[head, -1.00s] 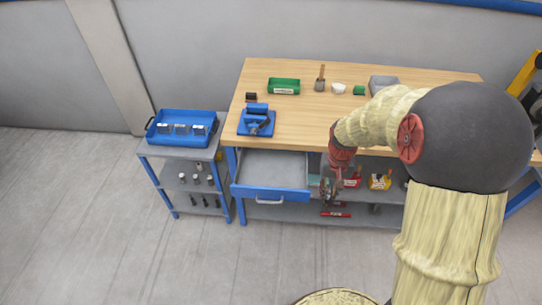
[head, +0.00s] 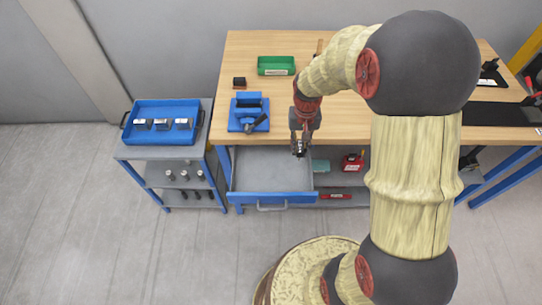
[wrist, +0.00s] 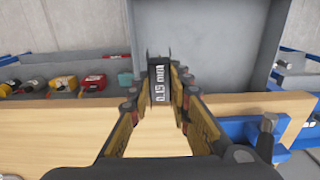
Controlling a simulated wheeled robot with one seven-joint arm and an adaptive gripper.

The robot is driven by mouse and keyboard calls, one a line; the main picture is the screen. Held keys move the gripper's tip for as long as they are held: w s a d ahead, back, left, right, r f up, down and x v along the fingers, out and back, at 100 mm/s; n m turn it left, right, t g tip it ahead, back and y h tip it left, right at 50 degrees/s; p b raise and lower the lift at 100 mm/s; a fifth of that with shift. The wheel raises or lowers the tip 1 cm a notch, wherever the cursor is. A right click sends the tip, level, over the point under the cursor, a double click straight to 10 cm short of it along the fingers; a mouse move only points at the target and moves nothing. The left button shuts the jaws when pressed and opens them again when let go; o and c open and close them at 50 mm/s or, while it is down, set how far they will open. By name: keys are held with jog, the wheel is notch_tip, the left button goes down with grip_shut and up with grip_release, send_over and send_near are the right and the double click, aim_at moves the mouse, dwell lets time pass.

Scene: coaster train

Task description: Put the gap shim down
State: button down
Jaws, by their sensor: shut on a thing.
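The gap shim (wrist: 158,84) is a small dark piece with a white label reading 0.15 mm, in the middle of the wrist view. My gripper (wrist: 161,72) is shut on it, with a fingertip on each side. In the head view my gripper (head: 299,148) points down at the bench's front edge, near the right end of the open drawer. The shim is too small to make out clearly there. The drawer (head: 268,170) is pulled out and its grey inside looks empty. No surface visibly touches the shim.
A blue vise-like fixture (head: 249,116) stands on the wooden bench (head: 345,118), left of my gripper. A green bin (head: 276,65) and a small dark block (head: 239,82) sit behind. A blue tray (head: 162,108) with several labelled blocks tops the cart at left. Shelves below hold various items.

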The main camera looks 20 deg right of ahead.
jog(key=shift+w+a+f+b, duration=0.6)
jog(key=shift+w+a+f, duration=0.25)
jog(key=shift+a+f, duration=0.75)
jog(key=shift+w+a+f+b, duration=0.65)
jog(key=shift+w+a+f, duration=0.4)
jog(key=shift+f, duration=1.1)
jog(key=shift+w+a+f+b, duration=0.65)
jog(key=shift+a+f, duration=0.8)
jog(key=shift+f, duration=0.4)
jog(key=shift+f, duration=0.1)
jog(key=c, duration=1.7)
grip_release()
jog(key=shift+o, duration=0.2)
